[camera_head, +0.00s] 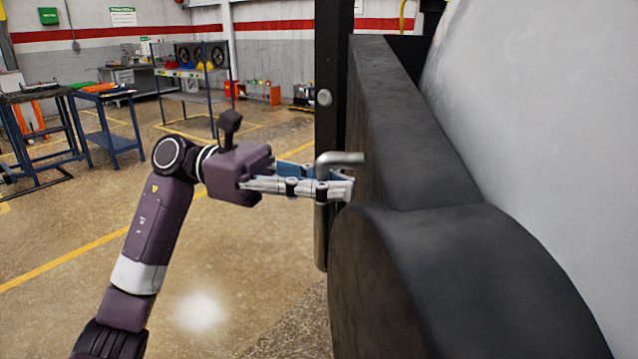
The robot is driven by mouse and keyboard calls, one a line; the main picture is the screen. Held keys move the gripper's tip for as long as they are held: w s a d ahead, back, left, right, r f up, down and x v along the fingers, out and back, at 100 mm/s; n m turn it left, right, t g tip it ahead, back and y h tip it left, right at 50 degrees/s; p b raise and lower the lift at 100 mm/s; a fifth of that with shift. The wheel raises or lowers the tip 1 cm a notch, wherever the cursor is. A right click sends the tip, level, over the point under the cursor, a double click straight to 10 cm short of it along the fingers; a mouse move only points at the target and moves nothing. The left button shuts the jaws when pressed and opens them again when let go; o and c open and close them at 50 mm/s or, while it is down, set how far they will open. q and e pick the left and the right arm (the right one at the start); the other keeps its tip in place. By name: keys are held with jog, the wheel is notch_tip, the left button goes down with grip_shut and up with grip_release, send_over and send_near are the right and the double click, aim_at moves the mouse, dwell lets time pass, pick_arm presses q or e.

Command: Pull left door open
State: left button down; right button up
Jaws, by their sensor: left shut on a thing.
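The left door (415,160) is a thick dark grey panel on the right of the head view, seen nearly edge-on. A metal handle (321,235) with a bent upper end stands upright at its left side. My left gripper (338,186) comes in from the left and is shut on the handle just below its bend. The fingers hide part of the handle. My right gripper does not show.
A large pale grey curved surface (540,130) fills the right side. A dark vertical post (332,90) stands behind the handle. Blue work tables (110,140) and a rack (205,90) stand at the back left. The floor (230,270) left of the door is clear.

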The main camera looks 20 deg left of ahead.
pick_arm(q)
jog(key=shift+s+d, duration=0.15)
jog(key=shift+d, duration=0.25)
jog(key=c, duration=2.3)
grip_release()
jog(key=shift+d, duration=0.15)
jog(key=o, duration=0.5)
jog(key=shift+c, duration=0.2)
jog(key=a, duration=1.2)
jog(key=shift+a, duration=0.35)
